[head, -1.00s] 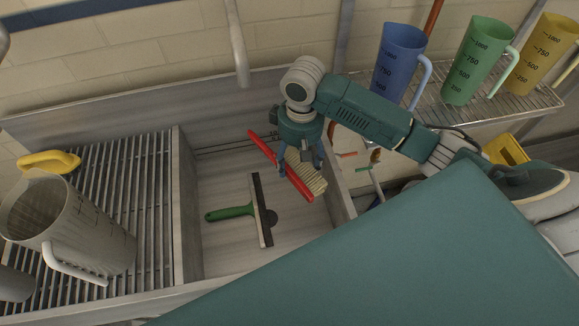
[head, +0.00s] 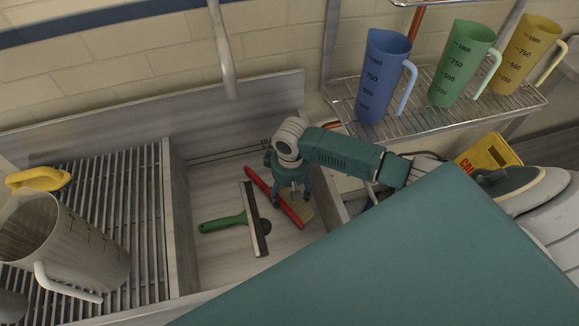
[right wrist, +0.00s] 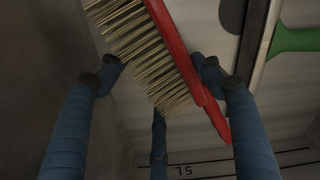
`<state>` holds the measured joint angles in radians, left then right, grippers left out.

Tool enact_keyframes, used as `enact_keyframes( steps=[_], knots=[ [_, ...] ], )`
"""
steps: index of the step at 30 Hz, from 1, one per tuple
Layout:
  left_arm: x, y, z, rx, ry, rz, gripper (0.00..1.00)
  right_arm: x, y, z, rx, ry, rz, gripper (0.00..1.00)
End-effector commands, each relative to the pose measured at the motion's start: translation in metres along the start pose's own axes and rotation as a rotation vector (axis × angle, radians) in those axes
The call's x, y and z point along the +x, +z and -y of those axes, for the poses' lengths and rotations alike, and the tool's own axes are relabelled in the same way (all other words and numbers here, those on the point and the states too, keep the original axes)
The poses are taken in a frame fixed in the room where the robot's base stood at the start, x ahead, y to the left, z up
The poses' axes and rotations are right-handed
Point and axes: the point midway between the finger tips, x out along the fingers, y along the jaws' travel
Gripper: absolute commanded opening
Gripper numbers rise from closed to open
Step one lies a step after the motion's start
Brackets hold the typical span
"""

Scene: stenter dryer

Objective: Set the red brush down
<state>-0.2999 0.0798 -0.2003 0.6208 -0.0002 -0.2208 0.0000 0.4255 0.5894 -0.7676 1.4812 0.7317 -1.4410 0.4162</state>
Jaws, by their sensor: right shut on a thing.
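The red brush (head: 259,182) has a long red back and pale bristles. It lies slantwise under my right gripper (head: 292,200), low in the grey basin (head: 218,178). In the right wrist view the brush (right wrist: 178,52) runs between the fingers of my right gripper (right wrist: 157,78), which is shut on it. One fingertip is at the red back and another beside the bristles. The gripper hides the brush's middle in the head view, and I cannot tell whether the brush touches the basin floor. My left gripper is out of view.
A green-handled squeegee (head: 251,215) lies just left of the brush. A slatted rack (head: 126,200) with a clear jug (head: 75,247) is farther left. Blue (head: 381,75), green (head: 461,65) and yellow (head: 522,58) jugs stand on a wire shelf (head: 425,105) at the upper right.

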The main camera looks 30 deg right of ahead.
Motion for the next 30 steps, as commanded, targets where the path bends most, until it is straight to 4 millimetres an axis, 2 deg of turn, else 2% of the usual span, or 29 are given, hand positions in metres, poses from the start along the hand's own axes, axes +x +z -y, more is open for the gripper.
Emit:
enact_keyframes(
  steps=[6,7,9,10,18,22,26,30],
  knots=[
    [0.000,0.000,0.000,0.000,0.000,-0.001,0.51,0.002,-0.001,0.000,0.000,-0.001,-0.001,0.27],
    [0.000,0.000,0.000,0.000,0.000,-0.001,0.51,0.003,0.000,0.000,0.000,0.000,0.000,0.68],
    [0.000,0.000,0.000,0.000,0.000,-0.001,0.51,0.002,0.000,0.000,0.000,0.000,-0.001,0.82],
    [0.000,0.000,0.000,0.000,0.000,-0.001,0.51,0.002,0.000,0.000,0.000,0.000,-0.001,0.85],
    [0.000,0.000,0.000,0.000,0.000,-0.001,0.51,0.002,0.000,0.000,0.000,0.000,0.000,0.85],
    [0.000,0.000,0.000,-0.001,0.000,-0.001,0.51,-0.006,-0.001,0.000,0.000,0.000,-0.001,0.85],
    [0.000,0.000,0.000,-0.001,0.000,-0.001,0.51,-0.027,-0.002,0.000,-0.002,0.000,-0.004,0.85],
    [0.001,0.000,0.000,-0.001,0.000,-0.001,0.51,-0.059,-0.002,0.000,-0.002,0.000,-0.005,0.85]
  ],
)
